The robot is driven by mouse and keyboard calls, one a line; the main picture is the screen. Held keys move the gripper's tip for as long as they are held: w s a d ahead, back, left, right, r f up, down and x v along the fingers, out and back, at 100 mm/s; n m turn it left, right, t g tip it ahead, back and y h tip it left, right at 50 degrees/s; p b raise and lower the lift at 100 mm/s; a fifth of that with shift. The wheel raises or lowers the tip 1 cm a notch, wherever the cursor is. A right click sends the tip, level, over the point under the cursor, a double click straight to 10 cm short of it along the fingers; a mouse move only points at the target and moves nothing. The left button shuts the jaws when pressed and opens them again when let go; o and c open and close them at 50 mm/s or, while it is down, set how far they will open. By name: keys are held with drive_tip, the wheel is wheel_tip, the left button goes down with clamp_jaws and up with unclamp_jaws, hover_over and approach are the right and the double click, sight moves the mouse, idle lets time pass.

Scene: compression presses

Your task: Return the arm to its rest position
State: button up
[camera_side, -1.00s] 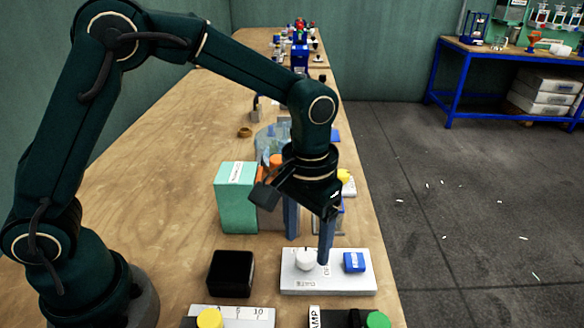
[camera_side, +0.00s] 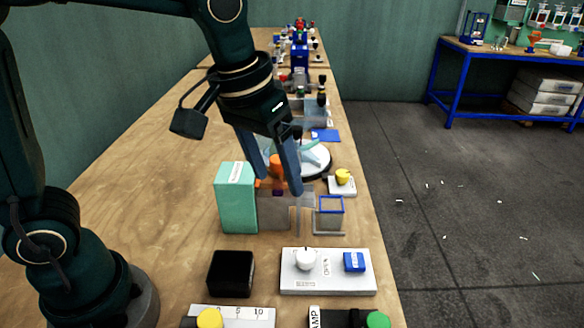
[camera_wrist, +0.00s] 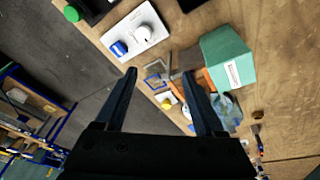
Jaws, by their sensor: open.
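My gripper (camera_side: 274,172) is in the air above the bench in the side view, with its fingers apart and nothing between them. It also shows open and empty in the wrist view (camera_wrist: 163,98). A white control panel (camera_side: 329,284) with a white knob (camera_side: 306,259) and a blue button block (camera_side: 354,262) lies nearer the camera, below and apart from the fingers. The panel is at the upper left in the wrist view (camera_wrist: 127,42). My fingers hide part of the orange item and the clear equipment behind them.
A teal box (camera_side: 236,198) stands left of the gripper. A black box (camera_side: 231,273), a yellow-knob block (camera_side: 343,184) and a blue-rimmed clear holder (camera_side: 330,215) are nearby. The left part of the wooden bench (camera_side: 150,170) is mostly clear.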

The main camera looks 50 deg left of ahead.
drive_tip(key=s+a+f+m+t, duration=0.1)
drive_tip(key=s+a, duration=0.4)
drive_tip(key=s, duration=0.5)
drive_tip(key=shift+s+t+y, duration=0.2)
drive_tip(key=shift+t+y, duration=0.1)
drive_tip(key=shift+t, duration=0.6)
drive_tip(key=shift+f, duration=0.1)
